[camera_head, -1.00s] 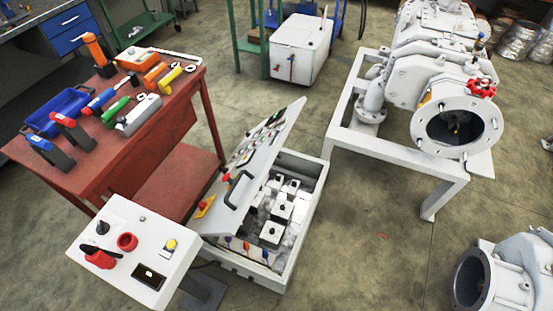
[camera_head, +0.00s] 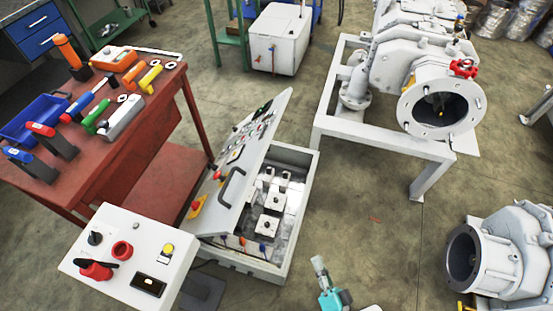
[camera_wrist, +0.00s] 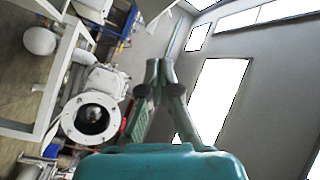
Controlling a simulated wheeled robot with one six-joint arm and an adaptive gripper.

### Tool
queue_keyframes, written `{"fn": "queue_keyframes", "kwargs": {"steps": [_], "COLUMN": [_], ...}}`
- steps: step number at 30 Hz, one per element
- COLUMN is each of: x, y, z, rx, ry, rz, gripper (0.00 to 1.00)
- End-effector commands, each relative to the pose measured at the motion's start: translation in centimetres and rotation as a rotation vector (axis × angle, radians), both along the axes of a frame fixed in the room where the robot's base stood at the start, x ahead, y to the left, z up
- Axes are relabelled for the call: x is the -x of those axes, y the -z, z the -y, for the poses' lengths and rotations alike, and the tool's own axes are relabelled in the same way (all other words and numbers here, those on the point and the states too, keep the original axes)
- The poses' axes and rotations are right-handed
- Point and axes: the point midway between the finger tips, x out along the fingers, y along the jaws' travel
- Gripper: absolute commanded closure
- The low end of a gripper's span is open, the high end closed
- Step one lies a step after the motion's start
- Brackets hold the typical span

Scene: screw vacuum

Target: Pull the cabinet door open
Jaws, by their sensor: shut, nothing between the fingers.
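The grey cabinet (camera_head: 305,163) stands on the floor in the middle of the head view. Its door (camera_head: 243,160) is hinged on the left and stands partly open, tilted over the box. A dark handle (camera_head: 231,186) is on the door's outer face. White blocks and small coloured parts show inside. My gripper shows in the wrist view (camera_wrist: 158,75), its fingertips together with nothing between them. A teal part of my arm shows at the bottom of the head view, to the right of the cabinet and apart from it. The cabinet is not seen in the wrist view.
A red table (camera_head: 120,150) with tools stands left of the cabinet. A white control box (camera_head: 130,255) with knobs stands in front left. A large flanged machine (camera_head: 430,100) on a white frame is at the right, another (camera_head: 500,250) lower right. Floor between them is clear.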

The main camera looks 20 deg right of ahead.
Motion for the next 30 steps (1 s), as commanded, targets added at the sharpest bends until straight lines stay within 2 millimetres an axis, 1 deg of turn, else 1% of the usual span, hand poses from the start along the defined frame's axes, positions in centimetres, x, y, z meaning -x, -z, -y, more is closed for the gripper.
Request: {"fn": "queue_keyframes", "kwargs": {"steps": [1,5,9,13,18,21,24,30], "x": [-1.8,-5.7,-10.2,-14.5,-19.8,-22.3,-23.9,-25.3], "y": [0.8,2.5,3.7,4.2,4.2,4.0,3.7,3.3], "z": [0.0,0.0,-0.1,-0.1,-0.1,-0.1,-0.1,-0.1], "rx": [-0.066,-0.251,-0.449,-0.63,-0.854,-0.96,-1.033,-1.09], "ry": [-0.007,-0.035,-0.079,-0.134,-0.219,-0.266,-0.3,-0.329], "rz": [0.027,0.093,0.159,0.219,0.285,0.313,0.329,0.342], "gripper": [1.0,1.0,1.0,1.0,1.0,1.0,1.0,1.0]}}
